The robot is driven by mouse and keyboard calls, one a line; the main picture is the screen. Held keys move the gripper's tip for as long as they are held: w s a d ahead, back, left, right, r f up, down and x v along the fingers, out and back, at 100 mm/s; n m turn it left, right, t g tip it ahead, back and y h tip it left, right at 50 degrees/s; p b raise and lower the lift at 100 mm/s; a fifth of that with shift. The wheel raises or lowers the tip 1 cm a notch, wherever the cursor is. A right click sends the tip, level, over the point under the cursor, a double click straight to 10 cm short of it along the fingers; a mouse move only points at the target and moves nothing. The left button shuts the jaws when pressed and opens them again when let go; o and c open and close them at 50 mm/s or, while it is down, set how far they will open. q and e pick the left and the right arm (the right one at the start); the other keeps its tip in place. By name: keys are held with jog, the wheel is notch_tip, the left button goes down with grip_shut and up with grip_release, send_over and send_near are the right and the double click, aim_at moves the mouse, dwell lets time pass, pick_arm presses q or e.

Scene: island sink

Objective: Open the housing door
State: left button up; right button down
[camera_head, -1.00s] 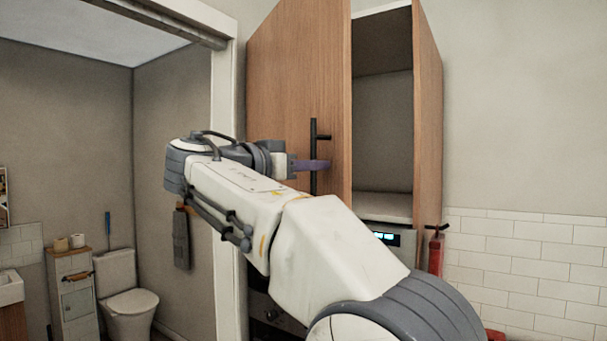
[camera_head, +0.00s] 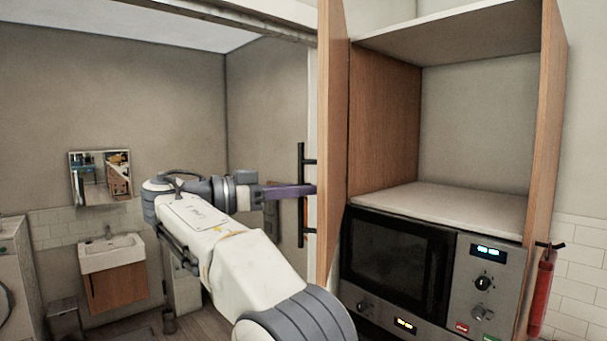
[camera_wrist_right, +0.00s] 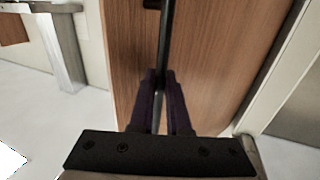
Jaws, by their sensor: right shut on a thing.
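The wooden housing door (camera_head: 331,140) stands swung wide open at the left of the tall cabinet, seen nearly edge-on in the head view. Its black bar handle (camera_head: 301,222) is on the door's outer face, toward the left. My right gripper (camera_head: 306,190) is at the handle, with its purple fingers around the bar. In the right wrist view the fingers (camera_wrist_right: 161,92) are closed on the dark handle bar (camera_wrist_right: 166,45), in front of the wood grain of the door (camera_wrist_right: 205,60). My left gripper is not in view.
The open cabinet has an empty upper compartment with a white shelf (camera_head: 450,207) above a built-in oven (camera_head: 400,262). A red fire extinguisher (camera_head: 541,290) hangs at the right. A doorway at the left shows a sink (camera_head: 112,254) and a mirror (camera_head: 100,178).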

jog(key=shift+w+a+r, duration=0.1)
jog(key=shift+w+a, duration=0.15)
jog(key=shift+a, duration=0.2)
jog(key=c, duration=1.2)
grip_release()
jog(key=shift+o, duration=0.2)
